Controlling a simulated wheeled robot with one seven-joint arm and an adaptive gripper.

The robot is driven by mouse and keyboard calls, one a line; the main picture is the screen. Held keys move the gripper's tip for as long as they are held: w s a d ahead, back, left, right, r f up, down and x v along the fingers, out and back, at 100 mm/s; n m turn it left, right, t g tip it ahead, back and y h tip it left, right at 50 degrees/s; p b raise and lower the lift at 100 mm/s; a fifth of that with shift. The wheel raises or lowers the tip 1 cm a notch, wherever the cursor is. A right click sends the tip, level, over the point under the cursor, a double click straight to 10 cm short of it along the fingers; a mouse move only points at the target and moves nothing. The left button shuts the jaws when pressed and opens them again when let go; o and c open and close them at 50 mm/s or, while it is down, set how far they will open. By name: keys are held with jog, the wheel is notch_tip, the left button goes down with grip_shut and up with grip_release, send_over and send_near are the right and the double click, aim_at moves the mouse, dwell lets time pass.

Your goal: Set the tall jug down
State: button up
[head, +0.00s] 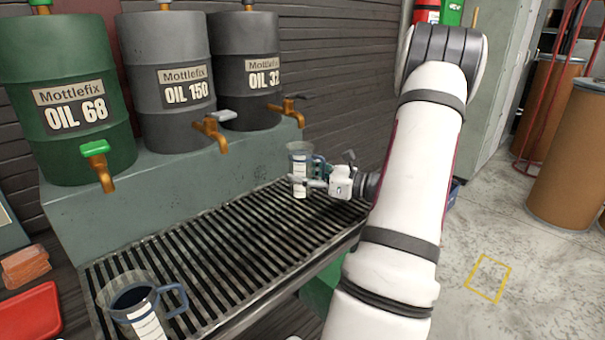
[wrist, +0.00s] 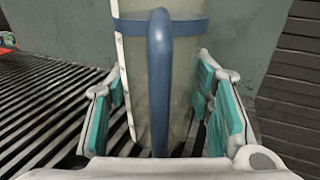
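The tall jug (head: 299,160) is clear, with a white scale strip and a blue band and handle. In the head view it stands upright over the back right part of the slatted drip grate (head: 205,255). In the wrist view the jug (wrist: 184,75) fills the middle, its blue handle facing the camera. My gripper (head: 318,183) has its teal-padded fingers (wrist: 160,82) on both sides of the jug, the far pads against its walls. The jug's base is partly hidden, and I cannot tell whether it touches the grate.
A wider jug (head: 128,297) with dark liquid stands at the grate's front left. Drums with taps, OIL 68 (head: 65,150), OIL 150 (head: 172,115) and OIL 32 (head: 245,60), stand behind. A red tray (head: 30,315) lies at left. The grate's middle is clear.

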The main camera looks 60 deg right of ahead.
jog(key=o, duration=0.4)
jog(key=shift+o, duration=0.2)
jog(key=shift+s+r, duration=0.15)
jog(key=s, duration=0.4)
jog(key=s+d+p, duration=0.1)
jog(key=s, duration=0.2)
jog(key=s+d, duration=0.1)
jog(key=s, duration=0.3)
jog(key=shift+s+p, duration=0.3)
jog(key=shift+p, duration=0.1)
